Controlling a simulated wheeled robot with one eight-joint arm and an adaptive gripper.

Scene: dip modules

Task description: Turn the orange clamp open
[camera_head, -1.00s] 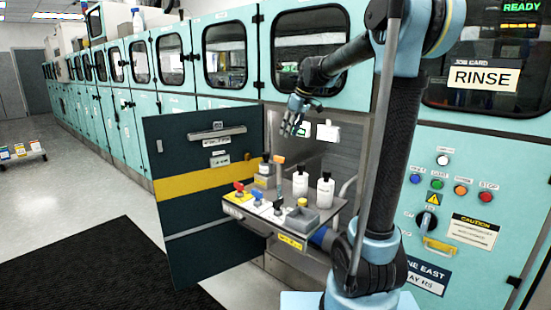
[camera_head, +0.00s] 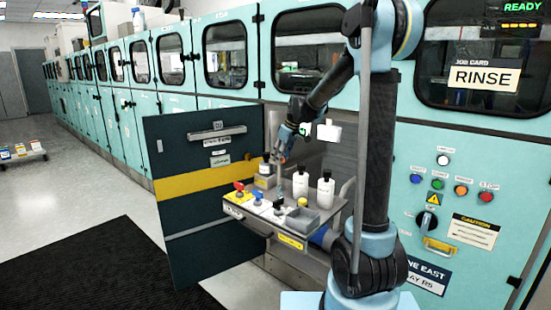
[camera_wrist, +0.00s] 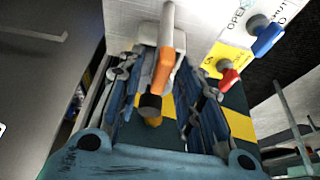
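The orange clamp (camera_wrist: 163,72) shows in the wrist view as an orange handle joined to a grey rod, with a dark round end below it. My gripper (camera_wrist: 158,66) is open, with one finger on each side of the orange handle. A gap shows between the handle and the fingers.
A red knob (camera_wrist: 229,78) and a blue knob (camera_wrist: 267,40) sit beside the clamp. White bottles (camera_head: 300,183) (camera_head: 325,192) and a grey tray (camera_head: 302,218) stand close on the shelf. The open dark door (camera_head: 195,225) is at left.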

